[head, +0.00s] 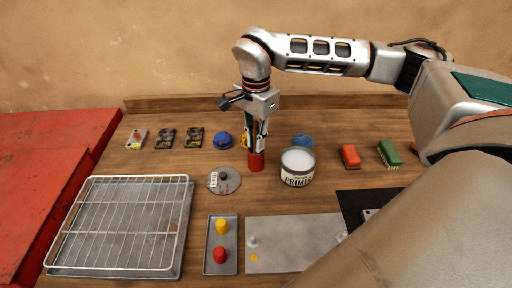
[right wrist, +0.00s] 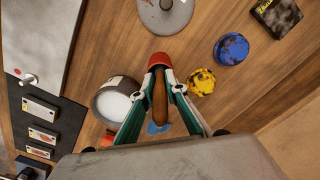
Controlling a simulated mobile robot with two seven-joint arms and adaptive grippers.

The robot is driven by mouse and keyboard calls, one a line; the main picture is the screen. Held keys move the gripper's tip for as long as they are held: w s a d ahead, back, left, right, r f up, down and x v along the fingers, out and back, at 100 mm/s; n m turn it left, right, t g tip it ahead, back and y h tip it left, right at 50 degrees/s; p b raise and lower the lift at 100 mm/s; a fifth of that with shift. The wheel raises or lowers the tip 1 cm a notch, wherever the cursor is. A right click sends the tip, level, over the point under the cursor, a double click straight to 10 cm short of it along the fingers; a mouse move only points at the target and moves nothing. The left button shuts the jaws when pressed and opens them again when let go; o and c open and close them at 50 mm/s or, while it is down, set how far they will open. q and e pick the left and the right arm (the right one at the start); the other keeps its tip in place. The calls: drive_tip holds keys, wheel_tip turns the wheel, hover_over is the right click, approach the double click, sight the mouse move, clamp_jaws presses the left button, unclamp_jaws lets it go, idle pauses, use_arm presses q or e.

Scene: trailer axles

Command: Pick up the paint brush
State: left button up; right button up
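The paint brush shows in the right wrist view as a brown wooden handle (right wrist: 160,104) pointing up toward the camera. Its lower end goes into a red cup (right wrist: 158,60), so its bristles are hidden. The red cup (head: 256,161) also shows in the head view, standing on the wooden table. My right gripper (head: 259,145) points down just above the cup. In the right wrist view, the fingers of this gripper (right wrist: 163,82) flank the handle closely and appear shut on it. My left gripper is in neither view.
A white primer can (head: 297,178) stands close right of the cup. A grey disc with a knob (head: 224,181) lies close left. A wire rack (head: 120,225) on a tray, a small tray with yellow and red pieces (head: 209,260), and a grey plate (head: 290,256) fill the front. A wall is behind.

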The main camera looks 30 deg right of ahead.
clamp_jaws()
drive_tip(key=shift+r, duration=0.55)
wheel_tip(320, 180, up, 19)
idle(0.7)
